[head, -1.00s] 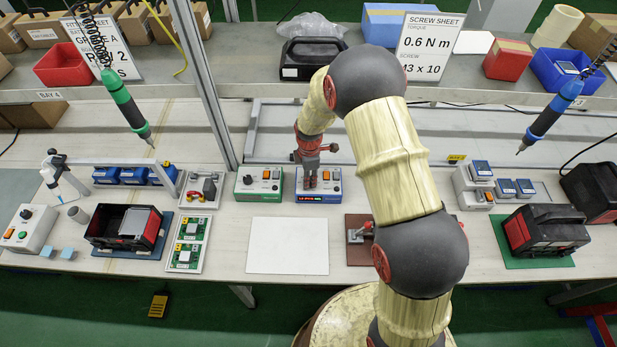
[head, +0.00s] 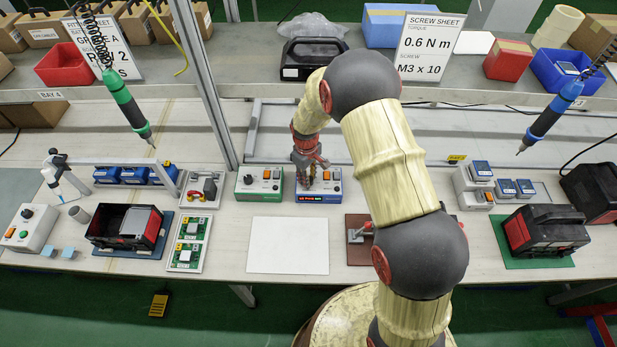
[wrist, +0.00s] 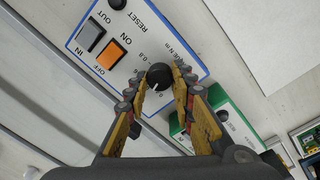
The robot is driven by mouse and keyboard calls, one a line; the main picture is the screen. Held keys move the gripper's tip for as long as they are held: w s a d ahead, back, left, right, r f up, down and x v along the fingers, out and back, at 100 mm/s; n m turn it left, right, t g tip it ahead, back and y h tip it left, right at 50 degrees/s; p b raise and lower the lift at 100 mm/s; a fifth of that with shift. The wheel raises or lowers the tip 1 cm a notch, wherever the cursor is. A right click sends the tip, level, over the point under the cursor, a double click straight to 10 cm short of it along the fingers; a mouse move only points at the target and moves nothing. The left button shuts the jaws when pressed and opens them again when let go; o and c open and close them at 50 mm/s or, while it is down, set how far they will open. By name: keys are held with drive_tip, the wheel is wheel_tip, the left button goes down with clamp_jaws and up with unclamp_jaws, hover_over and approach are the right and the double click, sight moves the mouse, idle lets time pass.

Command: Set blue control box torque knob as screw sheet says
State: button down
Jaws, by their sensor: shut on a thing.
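The blue control box (head: 328,185) stands on the bench, with a small display on its front that is too small to read. My gripper (head: 312,183) is over the left part of the box. In the wrist view its fingertips (wrist: 156,78) are closed around the knob, one on each side. The screw sheet (head: 430,45) on the shelf reads 0.6 N m and M3 x 10.
A green control box (head: 259,184) stands close on the left; its edge shows beside my gripper in the wrist view. A white mat (head: 288,246) lies in front, with a brown fixture plate (head: 358,250) to its right. A blue screwdriver (head: 548,118) hangs at right.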

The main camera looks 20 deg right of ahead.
drive_tip(key=m, duration=0.6)
drive_tip(key=shift+w, duration=0.15)
drive_tip(key=m, duration=0.5)
drive_tip(key=shift+d+m+g, duration=0.1)
drive_tip(key=shift+m+g, duration=0.2)
drive_tip(key=shift+m, duration=0.1)
drive_tip(key=c, duration=1.6)
unclamp_jaws()
drive_tip(key=shift+o, duration=0.5)
wheel_tip(320, 180, up, 12)
drive_tip(key=shift+a+b, duration=0.3)
drive_tip(key=shift+w, duration=0.15)
